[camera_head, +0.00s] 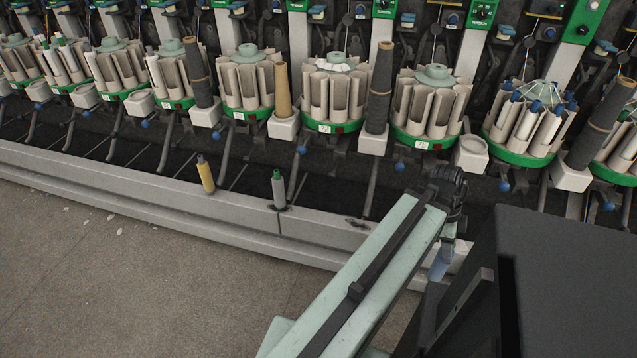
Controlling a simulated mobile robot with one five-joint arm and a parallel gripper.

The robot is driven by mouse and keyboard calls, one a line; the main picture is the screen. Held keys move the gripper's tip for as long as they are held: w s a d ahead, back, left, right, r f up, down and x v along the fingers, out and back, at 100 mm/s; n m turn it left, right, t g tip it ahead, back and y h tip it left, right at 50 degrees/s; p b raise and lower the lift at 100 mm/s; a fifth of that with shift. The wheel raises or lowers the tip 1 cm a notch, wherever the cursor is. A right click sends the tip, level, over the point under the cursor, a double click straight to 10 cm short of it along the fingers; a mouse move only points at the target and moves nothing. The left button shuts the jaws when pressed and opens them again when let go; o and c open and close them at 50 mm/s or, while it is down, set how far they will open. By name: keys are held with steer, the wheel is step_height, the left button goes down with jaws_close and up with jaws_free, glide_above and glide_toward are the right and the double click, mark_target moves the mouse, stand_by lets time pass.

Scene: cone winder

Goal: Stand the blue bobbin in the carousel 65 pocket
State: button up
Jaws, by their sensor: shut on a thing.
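The blue bobbin (438,266) hangs roughly upright below my gripper (447,240), in front of the machine's front rail. My gripper is shut on its upper end. The fingers are small and partly hidden here. Carousels with green bases and upright beige pockets stand in a row across the machine, among them one at the middle right (433,100) and one farther right (524,120) that holds several bobbins. The carousel number labels are too small to read surely, so I cannot tell which is carousel 65.
A yellow bobbin (205,175) and a grey bobbin with a green tip (278,190) stand on the front rail (150,194). Dark cones (379,88) rise between some carousels. A black box-like body (575,290) fills the lower right.

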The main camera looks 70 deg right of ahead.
steer(key=w+d+r+n+p, duration=0.1)
steer(key=w+d, duration=0.2)
steer(key=w, duration=0.4)
steer(key=w+d+r+n+h, duration=0.1)
steer(key=w+d, duration=0.1)
steer(key=w, duration=0.4)
steer(key=w+d+r+n+p, duration=0.1)
steer(key=w+d+n, duration=0.15)
steer(key=w, duration=0.45)
steer(key=w+r+n+h+p, duration=0.1)
steer(key=w+r+n+p, duration=0.15)
steer(key=w, duration=1.95)
step_height(320, 180, up, 11)
steer(key=p, duration=1.1)
steer(key=shift+s+d+p, duration=0.15)
steer(key=shift+p, duration=0.15)
